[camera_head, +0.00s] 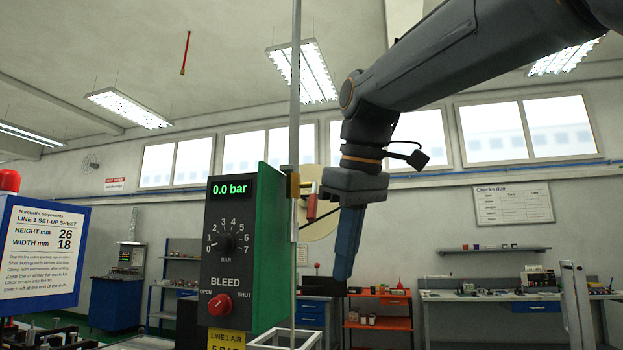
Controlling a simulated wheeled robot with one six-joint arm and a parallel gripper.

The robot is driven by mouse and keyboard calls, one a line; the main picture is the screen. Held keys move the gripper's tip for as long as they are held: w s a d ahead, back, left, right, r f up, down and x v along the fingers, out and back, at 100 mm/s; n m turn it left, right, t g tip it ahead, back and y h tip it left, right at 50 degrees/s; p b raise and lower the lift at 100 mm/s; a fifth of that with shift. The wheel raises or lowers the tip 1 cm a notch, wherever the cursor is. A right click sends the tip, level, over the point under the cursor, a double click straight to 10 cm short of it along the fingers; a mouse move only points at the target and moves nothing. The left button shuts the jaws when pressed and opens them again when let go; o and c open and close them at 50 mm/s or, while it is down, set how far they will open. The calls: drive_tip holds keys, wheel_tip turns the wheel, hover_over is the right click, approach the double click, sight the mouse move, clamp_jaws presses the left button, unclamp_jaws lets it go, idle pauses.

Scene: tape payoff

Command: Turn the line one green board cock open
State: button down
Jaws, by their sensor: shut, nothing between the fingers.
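The green board (272,260) stands left of centre, with a dark front face. Its display (230,188) reads 0.0 bar above a black dial knob (226,243) marked 0 to 7 bar. Below is a red BLEED knob (220,304) between OPEN and SHUT. A small red handle (312,206) shows by a brass-coloured fitting (294,186) at the board's right edge; I cannot tell if it is the cock. My gripper (342,278) is shut and empty, pointing down to the right of the board, apart from it in the picture.
A thin upright pole (295,90) rises at the board's right edge. A pale disc (322,228) is partly hidden behind my gripper. A set-up sheet (40,250) reading height 26, width 18 stands at left. Benches (500,294) and an orange shelf unit (380,322) are farther back.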

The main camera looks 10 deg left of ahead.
drive_tip(key=s+a+r+n+p, duration=0.1)
drive_tip(key=r+p, duration=0.1)
drive_tip(key=r, duration=0.6)
drive_tip(key=s+a+r+n+t+y+p, duration=0.1)
drive_tip(key=s+r+p, duration=0.15)
drive_tip(key=r, duration=0.45)
drive_tip(key=a+r+n+p, duration=0.1)
drive_tip(key=r+n+p, duration=0.15)
drive_tip(key=r, duration=0.55)
drive_tip(key=p, duration=0.1)
approach(308, 211)
wheel_tip(308, 211, down, 3)
drive_tip(key=s+a, duration=0.2)
drive_tip(key=shift+m, duration=0.45)
drive_tip(key=w, duration=0.2)
drive_tip(key=w+f+p, duration=0.1)
drive_tip(key=shift+w+d+f, duration=0.2)
drive_tip(key=shift+w+d, duration=0.05)
drive_tip(key=shift+w, duration=0.15)
drive_tip(key=shift+f, duration=0.15)
